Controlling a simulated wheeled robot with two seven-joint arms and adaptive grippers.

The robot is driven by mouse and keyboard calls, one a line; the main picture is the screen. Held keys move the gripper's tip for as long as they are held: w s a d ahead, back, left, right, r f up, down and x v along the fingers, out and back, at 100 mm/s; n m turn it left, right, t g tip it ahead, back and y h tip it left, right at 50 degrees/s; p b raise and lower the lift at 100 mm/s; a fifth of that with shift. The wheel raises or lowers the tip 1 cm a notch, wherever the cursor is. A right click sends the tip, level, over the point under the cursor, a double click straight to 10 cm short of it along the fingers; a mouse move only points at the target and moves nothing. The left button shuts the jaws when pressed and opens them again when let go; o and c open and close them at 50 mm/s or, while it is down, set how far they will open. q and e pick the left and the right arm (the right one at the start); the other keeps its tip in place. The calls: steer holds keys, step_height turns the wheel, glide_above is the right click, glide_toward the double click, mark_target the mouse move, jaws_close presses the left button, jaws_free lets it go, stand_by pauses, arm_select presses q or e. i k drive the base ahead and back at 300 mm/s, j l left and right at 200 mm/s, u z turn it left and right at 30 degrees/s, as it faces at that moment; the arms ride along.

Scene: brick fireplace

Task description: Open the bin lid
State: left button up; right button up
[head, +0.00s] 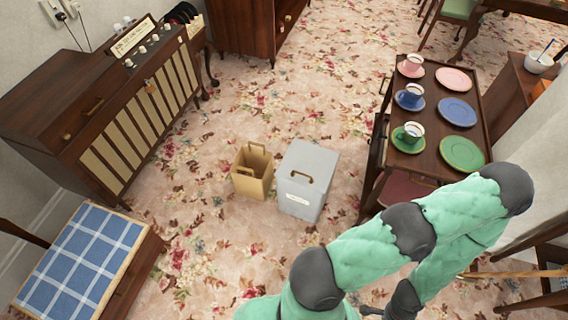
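The bin (302,197) is a light grey box standing on the floral carpet near the middle of the head view. Its flat lid (312,158) lies closed on top. My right arm, in a green sleeve with dark joints, reaches in from the bottom and bends on the right. Its gripper is mostly hidden or cut off at the bottom edge, so its fingers cannot be made out. My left gripper is not in view.
A tan open-topped bag (252,172) stands just left of the bin. A wooden trolley (435,80) with cups and plates is on the right, close to my arm. A wooden cabinet (85,110) and a blue checked stool (80,262) are left. Carpet between is clear.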

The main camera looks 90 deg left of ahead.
mark_target(311, 166)
steer(key=u, duration=2.85)
steer(key=i+l+u, duration=0.1)
steer(key=i, duration=0.45)
steer(key=i+l+u, duration=0.15)
steer(key=i, duration=0.45)
